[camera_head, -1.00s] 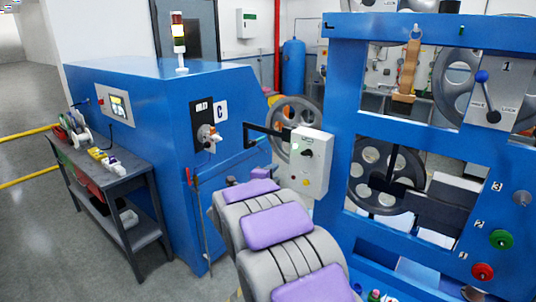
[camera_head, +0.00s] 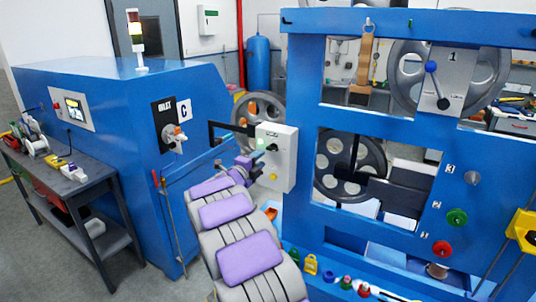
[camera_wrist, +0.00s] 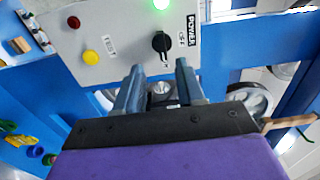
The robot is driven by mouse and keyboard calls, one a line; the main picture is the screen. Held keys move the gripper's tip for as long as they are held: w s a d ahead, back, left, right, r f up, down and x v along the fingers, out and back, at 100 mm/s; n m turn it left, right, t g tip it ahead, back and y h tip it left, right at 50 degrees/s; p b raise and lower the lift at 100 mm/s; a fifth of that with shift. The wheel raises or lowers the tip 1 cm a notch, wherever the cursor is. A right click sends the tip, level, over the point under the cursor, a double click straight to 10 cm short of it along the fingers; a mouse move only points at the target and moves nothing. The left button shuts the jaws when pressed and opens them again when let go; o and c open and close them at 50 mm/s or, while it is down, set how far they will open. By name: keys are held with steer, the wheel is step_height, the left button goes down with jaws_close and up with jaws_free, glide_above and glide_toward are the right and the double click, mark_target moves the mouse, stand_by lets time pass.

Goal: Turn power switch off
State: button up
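The power switch is a black rotary knob (camera_wrist: 161,42) beside a "POWER OFF" label on a grey-white control box (camera_wrist: 120,30). A lit green lamp (camera_wrist: 160,4) is close to it. In the head view the box (camera_head: 283,165) hangs on a black bracket, and its green lamp is lit. My gripper (camera_wrist: 159,70) is open and empty in the wrist view. Its two fingers point toward the box, with the knob just beyond the gap between them; exact contact cannot be told. In the head view my gripper (camera_head: 243,162) is near the box's left side.
A yellow button (camera_wrist: 91,57) and a red button (camera_wrist: 74,22) are on the same box. A blue machine cabinet (camera_head: 95,105) stands left. A blue frame with pulley wheels (camera_head: 350,165) stands right and behind. A grey tool table (camera_head: 75,185) is at far left.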

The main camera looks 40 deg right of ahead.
mark_target(271, 150)
steer(key=shift+x, duration=3.65)
steer(key=shift+r, duration=0.1)
steer(key=shift+c, duration=0.2)
jaws_close()
